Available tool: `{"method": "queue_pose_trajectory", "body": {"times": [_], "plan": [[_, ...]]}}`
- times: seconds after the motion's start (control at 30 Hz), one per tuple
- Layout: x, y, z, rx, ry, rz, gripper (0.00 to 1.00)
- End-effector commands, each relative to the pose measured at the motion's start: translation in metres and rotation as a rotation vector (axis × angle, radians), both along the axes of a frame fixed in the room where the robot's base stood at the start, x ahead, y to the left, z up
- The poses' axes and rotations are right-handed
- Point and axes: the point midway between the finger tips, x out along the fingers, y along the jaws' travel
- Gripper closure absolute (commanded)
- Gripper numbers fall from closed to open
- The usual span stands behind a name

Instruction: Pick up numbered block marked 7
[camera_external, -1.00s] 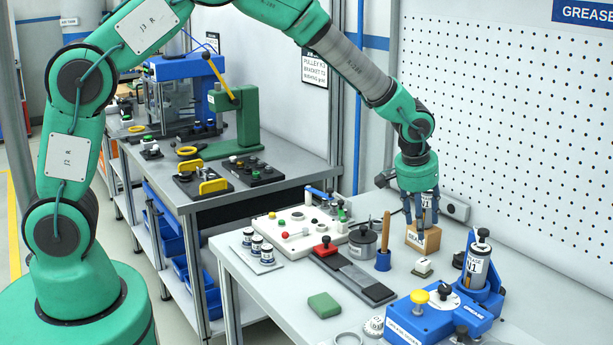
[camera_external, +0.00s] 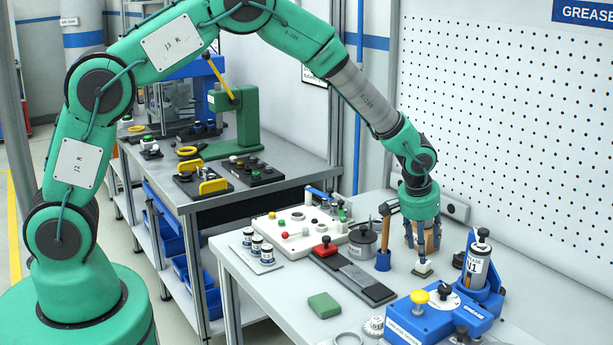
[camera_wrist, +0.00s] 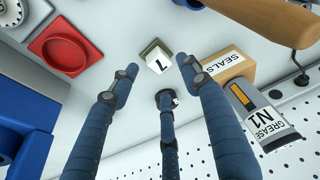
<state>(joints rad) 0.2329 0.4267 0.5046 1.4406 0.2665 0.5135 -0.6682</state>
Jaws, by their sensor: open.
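The numbered block (camera_external: 424,268) is a small white cube with a dark top edge, standing on the table. In the wrist view the block (camera_wrist: 157,57) shows a single black numeral that looks like 7 or 1 at this angle. My gripper (camera_external: 425,254) is directly over the block, pointing down. In the wrist view the fingers of my gripper (camera_wrist: 158,76) are spread and empty, with the block just beyond and between the tips. I cannot tell whether any finger touches it.
A cardboard SEALS box (camera_wrist: 228,68) and a GREASE cartridge (camera_wrist: 268,115) are close beside the right finger. A wooden-handled tool in a blue holder (camera_external: 383,261) stands left of the block. A blue grease fixture (camera_external: 440,318) is in front. Table around the green block (camera_external: 324,305) is mostly clear.

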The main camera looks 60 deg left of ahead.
Motion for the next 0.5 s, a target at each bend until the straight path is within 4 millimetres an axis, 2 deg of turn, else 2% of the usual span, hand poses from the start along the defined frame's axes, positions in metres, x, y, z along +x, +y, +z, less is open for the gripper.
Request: {"method": "queue_pose_trajectory", "body": {"times": [0.27, 0.5], "plan": [[0.000, 0.000, -0.003, 0.000, 0.001, 0.000, 0.53], [0.006, 0.002, -0.026, 0.000, 0.001, 0.000, 0.53]]}}
